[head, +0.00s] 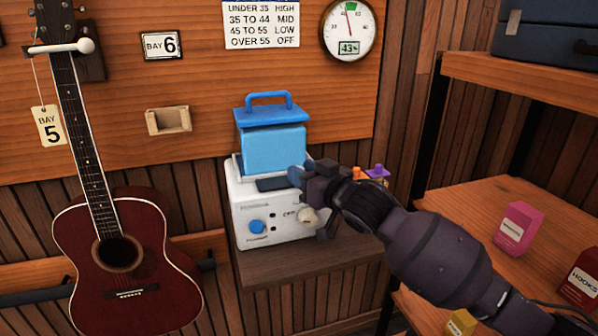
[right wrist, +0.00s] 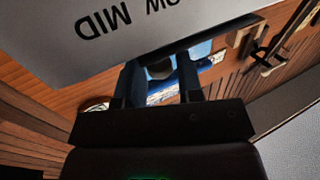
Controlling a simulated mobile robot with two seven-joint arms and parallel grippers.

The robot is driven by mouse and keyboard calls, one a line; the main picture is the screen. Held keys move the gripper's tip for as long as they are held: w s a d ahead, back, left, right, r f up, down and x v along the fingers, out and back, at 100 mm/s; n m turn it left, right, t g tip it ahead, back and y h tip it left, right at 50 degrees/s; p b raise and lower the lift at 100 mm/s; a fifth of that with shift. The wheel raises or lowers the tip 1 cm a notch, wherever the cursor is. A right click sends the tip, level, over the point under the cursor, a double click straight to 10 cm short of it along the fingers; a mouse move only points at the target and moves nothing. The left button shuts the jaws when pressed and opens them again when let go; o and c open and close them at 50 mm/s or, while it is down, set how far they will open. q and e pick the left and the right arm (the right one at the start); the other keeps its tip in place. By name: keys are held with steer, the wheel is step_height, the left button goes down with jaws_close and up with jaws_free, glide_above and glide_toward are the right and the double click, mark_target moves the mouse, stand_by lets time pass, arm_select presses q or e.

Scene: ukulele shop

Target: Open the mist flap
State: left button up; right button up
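The white humidifier (head: 255,218) stands on a wooden shelf, with a blue tank and handle (head: 272,140) on top. Its front has a blue knob (head: 257,227) and a pale dial (head: 307,216). A dark panel (head: 274,184) lies on its upper face below the tank, with a blue piece (head: 297,174) at its right end; I cannot tell which is the mist flap. My right gripper (head: 312,194) is at the humidifier's right front, partly covering it. In the right wrist view its fingers (right wrist: 160,88) are apart, with blue and pale patches seen between them; contact is unclear. My left gripper is not in view.
A red-brown ukulele (head: 120,257) hangs at left. A round gauge (head: 348,30) and a settings chart (head: 261,22) are on the wall above. Small orange and purple items (head: 377,171) stand behind my right gripper. Shelves with boxes (head: 518,227) are at right.

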steer(key=shift+x, duration=0.85)
jaws_close()
steer(key=shift+r, duration=0.1)
